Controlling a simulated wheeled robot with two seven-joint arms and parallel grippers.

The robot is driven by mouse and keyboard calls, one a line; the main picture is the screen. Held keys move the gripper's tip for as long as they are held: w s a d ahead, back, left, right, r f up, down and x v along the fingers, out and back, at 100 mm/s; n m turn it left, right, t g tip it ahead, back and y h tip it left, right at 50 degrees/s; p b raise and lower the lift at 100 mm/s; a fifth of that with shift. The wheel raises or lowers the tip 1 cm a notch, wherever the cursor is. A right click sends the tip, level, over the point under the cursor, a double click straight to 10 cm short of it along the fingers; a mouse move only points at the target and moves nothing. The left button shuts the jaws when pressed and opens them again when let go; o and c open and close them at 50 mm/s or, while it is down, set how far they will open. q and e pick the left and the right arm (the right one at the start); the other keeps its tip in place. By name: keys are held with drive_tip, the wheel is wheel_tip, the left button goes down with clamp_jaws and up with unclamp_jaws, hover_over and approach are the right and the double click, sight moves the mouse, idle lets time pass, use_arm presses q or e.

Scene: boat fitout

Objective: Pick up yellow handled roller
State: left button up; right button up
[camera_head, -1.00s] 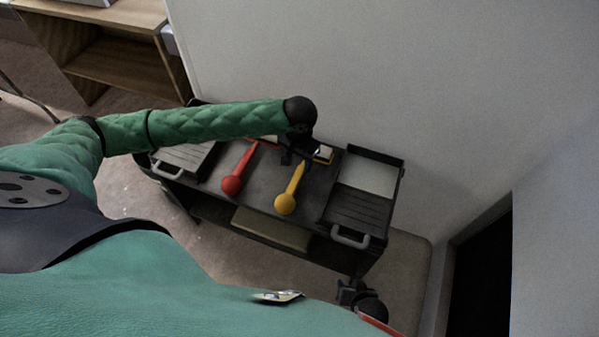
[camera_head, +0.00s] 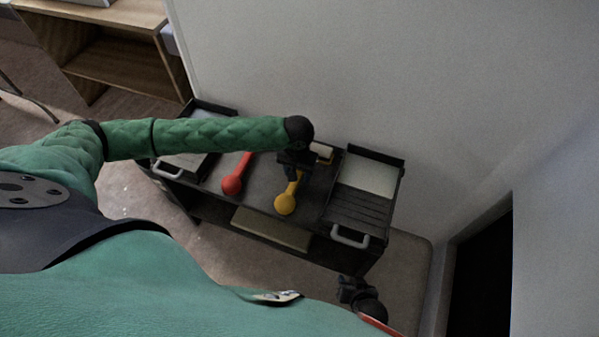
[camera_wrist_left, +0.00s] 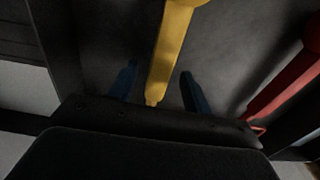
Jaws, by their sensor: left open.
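The yellow-handled roller (camera_head: 287,203) lies on the dark top of a cart, its round yellow end toward me. My left gripper (camera_head: 295,172) is over its far part and hides that part in the head view. In the left wrist view the yellow handle (camera_wrist_left: 171,50) runs between the two fingers of my left gripper (camera_wrist_left: 157,90), which are open with a gap on each side. I cannot tell how far the fingers are above the cart top. My right gripper (camera_head: 350,289) is low at the bottom right, away from the cart top; its fingers are not clear.
A red-handled tool (camera_head: 233,182) lies left of the yellow one; it shows at the right in the left wrist view (camera_wrist_left: 292,85). Grey-handled trays stand at the right (camera_head: 362,208) and left (camera_head: 185,163) of the cart top. A wall is behind.

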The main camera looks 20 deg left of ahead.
use_arm(q)
drive_tip(key=shift+f, duration=0.65)
drive_tip(key=shift+c, duration=0.2)
clamp_jaws()
drive_tip(key=shift+r, duration=0.1)
